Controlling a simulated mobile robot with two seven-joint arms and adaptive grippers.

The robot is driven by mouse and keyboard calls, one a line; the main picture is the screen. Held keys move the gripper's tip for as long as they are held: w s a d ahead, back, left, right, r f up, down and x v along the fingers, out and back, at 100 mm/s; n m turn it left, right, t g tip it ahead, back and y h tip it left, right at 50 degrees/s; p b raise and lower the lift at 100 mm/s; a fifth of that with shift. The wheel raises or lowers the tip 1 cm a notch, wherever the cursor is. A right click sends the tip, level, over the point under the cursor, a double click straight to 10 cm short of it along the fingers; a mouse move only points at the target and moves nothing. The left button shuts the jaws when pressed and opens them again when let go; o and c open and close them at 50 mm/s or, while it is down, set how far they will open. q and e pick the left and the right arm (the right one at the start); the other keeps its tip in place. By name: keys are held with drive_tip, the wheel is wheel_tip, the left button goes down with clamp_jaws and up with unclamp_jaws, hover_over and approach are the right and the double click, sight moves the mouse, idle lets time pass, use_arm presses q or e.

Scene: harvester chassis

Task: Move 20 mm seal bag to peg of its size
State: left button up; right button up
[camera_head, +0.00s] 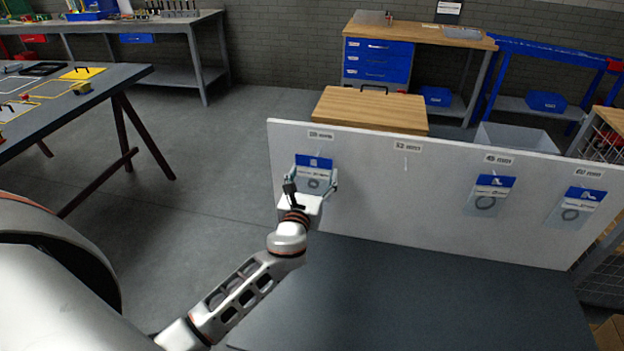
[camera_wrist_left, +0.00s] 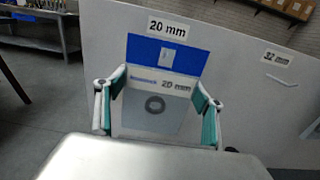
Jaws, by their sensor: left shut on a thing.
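The 20 mm seal bag (camera_head: 316,163) is a clear bag with a blue header, a printed "20 mm" and a small dark ring. It also shows upright in the left wrist view (camera_wrist_left: 165,52), in front of the white pegboard (camera_head: 375,220) and under the "20 mm" label (camera_head: 321,135). My left gripper (camera_head: 312,185) is shut on the bag, with a finger at each side edge. A slot shows in the header, but I cannot tell whether a peg passes through it. My right gripper is in neither view.
The "32 mm" peg (camera_wrist_left: 281,79) to the right is empty. Two more seal bags hang farther right, under the 45 mm label (camera_head: 493,189) and the 60 mm label (camera_head: 576,207). A dark tabletop (camera_head: 420,305) in front of the board is clear. A wooden-topped bench stands behind.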

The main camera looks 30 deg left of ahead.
use_arm(q)
drive_tip(key=shift+b+x, duration=0.35)
drive_tip(key=shift+x, duration=0.65)
drive_tip(key=w, duration=0.1)
drive_tip(key=w+b, duration=0.1)
drive_tip(key=w+a+f, duration=0.1)
drive_tip(key=shift+w+f, duration=0.1)
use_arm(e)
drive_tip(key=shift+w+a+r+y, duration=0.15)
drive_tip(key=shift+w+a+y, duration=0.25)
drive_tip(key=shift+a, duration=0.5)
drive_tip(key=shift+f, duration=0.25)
